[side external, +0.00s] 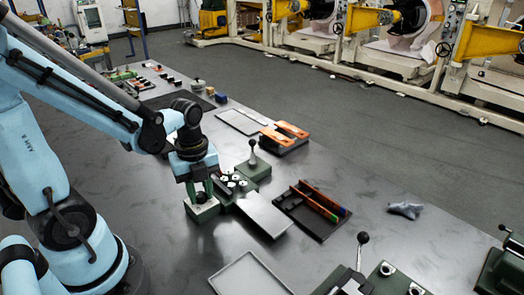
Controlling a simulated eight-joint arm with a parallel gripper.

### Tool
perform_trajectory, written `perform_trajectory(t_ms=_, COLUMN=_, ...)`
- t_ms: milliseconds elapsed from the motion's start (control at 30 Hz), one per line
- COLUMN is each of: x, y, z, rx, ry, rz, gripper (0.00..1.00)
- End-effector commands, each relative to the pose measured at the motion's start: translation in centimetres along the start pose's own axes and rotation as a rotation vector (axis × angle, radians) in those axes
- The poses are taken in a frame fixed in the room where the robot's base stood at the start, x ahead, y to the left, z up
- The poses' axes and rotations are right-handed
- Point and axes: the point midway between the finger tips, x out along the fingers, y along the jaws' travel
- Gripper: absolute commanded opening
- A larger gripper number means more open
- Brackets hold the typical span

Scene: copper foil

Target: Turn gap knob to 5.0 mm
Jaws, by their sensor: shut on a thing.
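The gap knob (200,197) is a small dark round knob on top of a pale and green block (204,212), at the left end of a green fixture. My gripper (199,190) points straight down over it, with its two green fingers on either side of the knob. The fingers are shut on the knob. The fingers partly cover the knob, and no scale or gap reading can be made out at this size.
Right of the knob are a fixture with round pale fittings (233,183), a ball-topped lever (252,146) and a flat grey plate (265,214). A dark tray with coloured-end tools (312,208), orange-topped pieces (285,135) and a grey cloth (405,210) lie farther right. An empty tray (248,275) is in front.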

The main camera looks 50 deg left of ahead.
Motion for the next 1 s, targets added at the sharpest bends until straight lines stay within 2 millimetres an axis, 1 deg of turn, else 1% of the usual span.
perform_trajectory(t_ms=1000, x=-0.03, y=-0.06, z=0.04, rx=-0.963, ry=0.0, rz=0.002, gripper=0.0)
